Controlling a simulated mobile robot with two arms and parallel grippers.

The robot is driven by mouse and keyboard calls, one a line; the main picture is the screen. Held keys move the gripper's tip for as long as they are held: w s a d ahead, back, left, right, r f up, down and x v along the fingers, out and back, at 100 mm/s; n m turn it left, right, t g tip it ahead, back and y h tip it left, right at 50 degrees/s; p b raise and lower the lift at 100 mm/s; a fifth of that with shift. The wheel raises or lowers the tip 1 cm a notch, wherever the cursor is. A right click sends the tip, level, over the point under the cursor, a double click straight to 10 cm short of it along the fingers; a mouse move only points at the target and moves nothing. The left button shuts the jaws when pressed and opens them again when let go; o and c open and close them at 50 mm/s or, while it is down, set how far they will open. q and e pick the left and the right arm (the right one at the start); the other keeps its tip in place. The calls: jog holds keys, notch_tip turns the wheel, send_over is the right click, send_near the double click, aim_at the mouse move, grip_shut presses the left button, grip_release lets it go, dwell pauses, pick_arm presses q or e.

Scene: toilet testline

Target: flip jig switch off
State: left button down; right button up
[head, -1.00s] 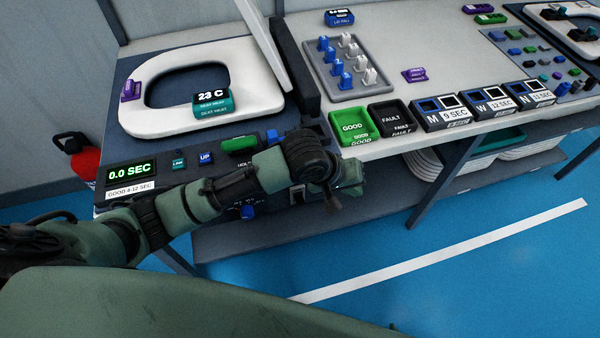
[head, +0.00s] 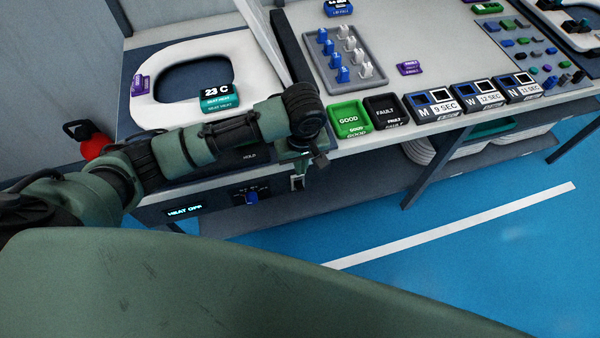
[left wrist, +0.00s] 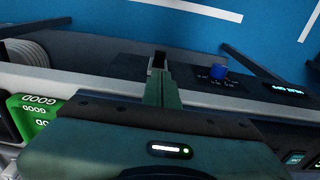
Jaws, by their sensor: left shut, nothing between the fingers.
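A small pale and dark switch (head: 297,183) sits on the dark front panel of the jig, right of a blue knob (head: 252,197). I cannot tell its position. My left gripper (head: 308,161) is shut and empty, just above the switch at the bench's front edge. In the left wrist view the shut fingers (left wrist: 160,92) point at the switch (left wrist: 158,62), whose lower part they hide; whether they touch it I cannot tell. The blue knob (left wrist: 218,71) is to its right. A lit display (head: 185,210) on the panel reads HEAT OFF. My right gripper is out of view.
A white toilet seat (head: 237,50) lies on the jig behind my left arm. A green GOOD tray (head: 349,119) and a black FAULT tray (head: 386,110) stand to the right. A shelf (head: 345,200) runs below. The blue floor in front is clear.

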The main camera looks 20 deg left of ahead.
aim_at(299, 187)
pick_arm(q)
jog(key=f, duration=0.9)
jog(key=shift+w+a+f, duration=0.15)
jog(key=shift+w+a, duration=0.1)
jog(key=shift+w, duration=0.05)
